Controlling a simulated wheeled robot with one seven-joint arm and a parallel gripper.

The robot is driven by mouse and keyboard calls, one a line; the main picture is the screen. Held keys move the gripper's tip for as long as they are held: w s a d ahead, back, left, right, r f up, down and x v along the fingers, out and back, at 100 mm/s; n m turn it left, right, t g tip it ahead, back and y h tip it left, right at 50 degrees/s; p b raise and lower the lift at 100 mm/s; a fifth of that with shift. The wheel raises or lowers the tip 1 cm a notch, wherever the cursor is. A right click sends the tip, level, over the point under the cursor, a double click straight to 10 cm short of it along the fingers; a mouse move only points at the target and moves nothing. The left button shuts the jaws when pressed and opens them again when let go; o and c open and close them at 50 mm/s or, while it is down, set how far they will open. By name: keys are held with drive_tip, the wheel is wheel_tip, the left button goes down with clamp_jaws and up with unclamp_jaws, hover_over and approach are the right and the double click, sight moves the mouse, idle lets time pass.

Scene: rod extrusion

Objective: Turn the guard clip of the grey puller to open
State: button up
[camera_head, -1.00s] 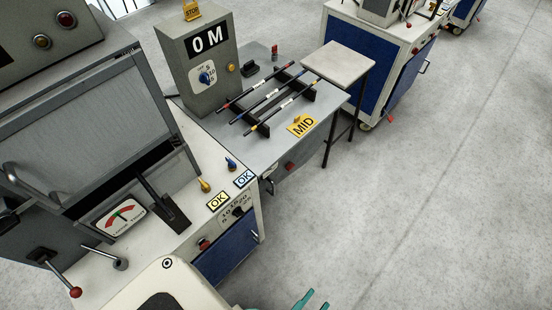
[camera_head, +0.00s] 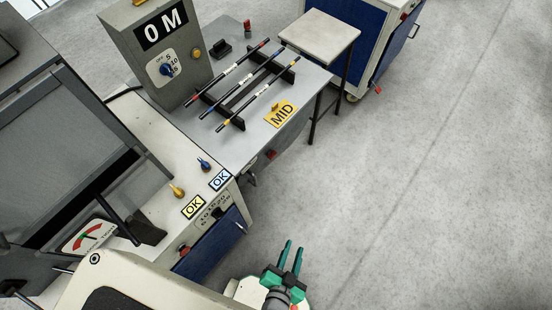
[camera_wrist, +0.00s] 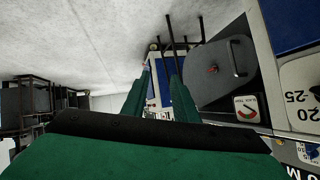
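My gripper (camera_head: 294,246) has green fingers and is at the bottom of the head view, over the floor, right of the white cabinet with the blue door (camera_head: 210,243). Its fingers are apart with nothing between them, also in the wrist view (camera_wrist: 160,66). A grey panel (camera_wrist: 222,92) with a dark handle and a small red part (camera_wrist: 213,69) shows right of the fingers in the wrist view, apart from them. I cannot tell which part is the guard clip, or which machine is the grey puller.
A grey table (camera_head: 250,140) holds a rack of several rods, a MID sign (camera_head: 281,114) and a grey box (camera_head: 160,50) reading 0 M. A small stool (camera_head: 320,38) stands beyond it. Two OK signs (camera_head: 207,194) lie on the white cabinet. The floor at right is clear.

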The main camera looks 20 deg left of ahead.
wheel_tip(320, 180, down, 9)
drive_tip(key=w+a+m+g+y, duration=0.1)
drive_tip(key=w+a+g+y, duration=0.1)
drive_tip(key=m+t+y, duration=0.2)
drive_tip(key=m+y, duration=0.2)
drive_tip(key=y, duration=0.7)
approach(272, 155)
drive_tip(key=x, duration=0.7)
drive_tip(key=shift+f, duration=0.3)
drive_tip(key=shift+w, duration=0.1)
drive_tip(key=shift+c, duration=0.4)
clamp_jaws()
